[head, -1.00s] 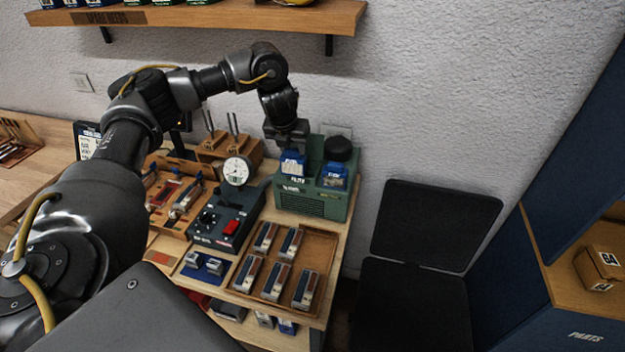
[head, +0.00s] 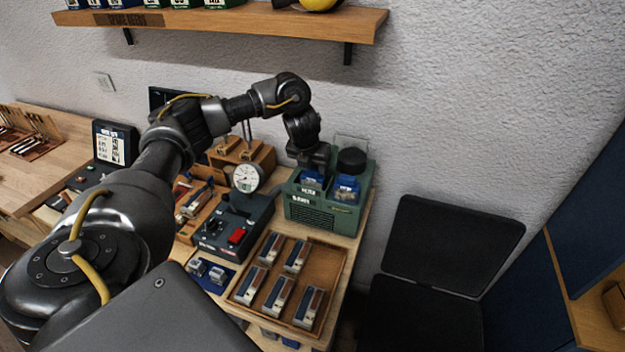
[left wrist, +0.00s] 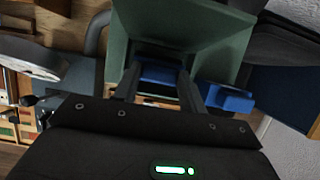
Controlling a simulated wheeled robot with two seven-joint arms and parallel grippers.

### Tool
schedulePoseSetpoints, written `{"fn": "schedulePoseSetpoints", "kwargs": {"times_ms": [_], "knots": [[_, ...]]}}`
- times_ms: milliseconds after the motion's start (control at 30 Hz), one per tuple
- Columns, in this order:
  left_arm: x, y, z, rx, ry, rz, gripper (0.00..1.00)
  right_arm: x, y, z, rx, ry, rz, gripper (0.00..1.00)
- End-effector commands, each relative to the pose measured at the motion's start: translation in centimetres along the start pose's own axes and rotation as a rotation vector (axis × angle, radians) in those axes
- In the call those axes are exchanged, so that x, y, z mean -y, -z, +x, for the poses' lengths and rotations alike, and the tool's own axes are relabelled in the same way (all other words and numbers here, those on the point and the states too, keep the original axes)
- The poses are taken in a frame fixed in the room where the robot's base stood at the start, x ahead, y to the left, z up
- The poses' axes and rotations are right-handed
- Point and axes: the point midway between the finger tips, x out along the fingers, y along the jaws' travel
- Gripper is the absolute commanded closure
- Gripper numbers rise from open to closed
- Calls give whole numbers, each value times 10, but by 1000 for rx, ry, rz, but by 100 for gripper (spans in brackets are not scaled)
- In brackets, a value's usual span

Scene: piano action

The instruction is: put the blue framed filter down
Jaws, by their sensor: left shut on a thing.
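My left gripper (head: 314,160) reaches down over the green filter box (head: 325,219) at the back right of the bench. It is shut on a blue framed filter (head: 312,179), whose upper part shows at the left opening of the box. In the left wrist view the blue framed filter (left wrist: 160,74) shows between the two fingers, inside the green walls. Its lower part is hidden, so I cannot tell whether it touches the bottom. A second blue framed filter (head: 346,189) stands in the right side of the box. My right gripper is out of view.
A black round knob (head: 351,160) tops the box's back right. A dial gauge (head: 247,178) and a dark control box (head: 234,226) stand to the left. A wooden tray (head: 333,262) with several metal-and-wood parts lies in front. A black chair (head: 450,245) is at right.

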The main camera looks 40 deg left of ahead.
Motion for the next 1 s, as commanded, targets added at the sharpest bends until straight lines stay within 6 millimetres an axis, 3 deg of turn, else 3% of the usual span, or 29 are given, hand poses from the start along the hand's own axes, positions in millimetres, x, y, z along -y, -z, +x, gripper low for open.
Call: {"fn": "schedulePoseSetpoints", "kwargs": {"times_ms": [233,400,767,800,933,1000], "knots": [[0,10,21,-4,0,-1,75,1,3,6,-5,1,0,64],[0,15,36,-1,0,-1,75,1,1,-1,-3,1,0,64],[0,17,40,0,0,-1,75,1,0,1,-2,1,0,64],[0,16,40,0,0,-1,55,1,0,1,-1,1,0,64],[0,16,40,0,0,-1,38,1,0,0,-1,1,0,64],[0,16,39,0,0,-1,37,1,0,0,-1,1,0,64]]}}
